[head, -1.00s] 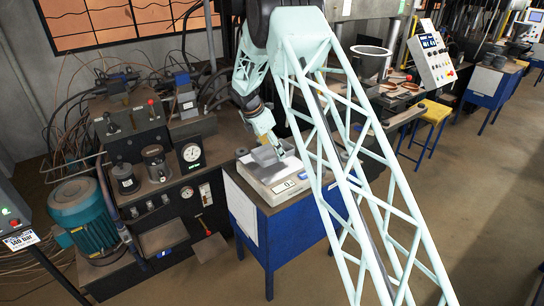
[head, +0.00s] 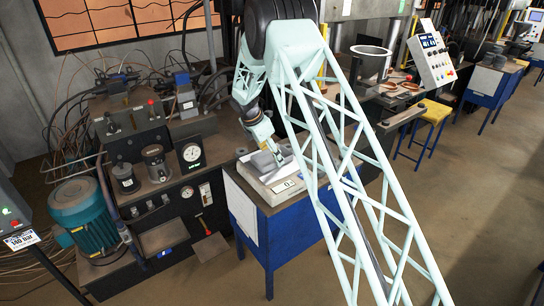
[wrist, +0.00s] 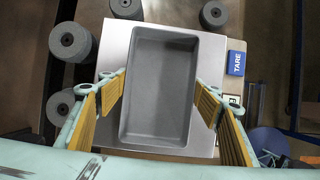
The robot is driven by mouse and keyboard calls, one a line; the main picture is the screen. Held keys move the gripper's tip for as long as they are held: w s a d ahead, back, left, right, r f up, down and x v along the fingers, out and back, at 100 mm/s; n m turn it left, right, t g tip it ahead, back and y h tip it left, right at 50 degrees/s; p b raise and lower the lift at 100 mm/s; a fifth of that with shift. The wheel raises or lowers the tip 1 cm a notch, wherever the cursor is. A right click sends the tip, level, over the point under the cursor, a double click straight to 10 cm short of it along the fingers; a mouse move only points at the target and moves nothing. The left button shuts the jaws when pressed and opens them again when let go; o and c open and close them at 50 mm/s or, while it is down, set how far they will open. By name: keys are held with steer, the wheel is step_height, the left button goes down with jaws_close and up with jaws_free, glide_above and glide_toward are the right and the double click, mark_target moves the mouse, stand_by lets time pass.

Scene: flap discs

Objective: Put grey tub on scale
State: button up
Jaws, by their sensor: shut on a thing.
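The grey tub (wrist: 160,85) is an empty rectangular open box, seen from above in the wrist view. In the head view the tub (head: 262,161) is small and partly hidden by my gripper (head: 274,149). In the wrist view my gripper (wrist: 160,103) has yellow-padded fingers on the tub's left and right walls, shut on it. The scale (wrist: 113,48) has a silver plate, which shows around the tub. The scale (head: 256,180) stands on a blue cabinet in the head view. The tub is over the plate, very low; I cannot tell whether it touches.
A blue TARE button (wrist: 236,62) is right of the plate. Several dark grey round pieces, one of them at the left (wrist: 70,40), stand around the scale. The blue cabinet (head: 290,240) stands beside a hydraulic unit with a teal motor (head: 84,215). Open floor lies at the right.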

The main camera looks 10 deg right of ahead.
steer(key=o, duration=0.9)
steer(key=shift+r, duration=0.1)
steer(key=v, duration=1.2)
steer(key=shift+s+d, duration=0.1)
stand_by(0.4)
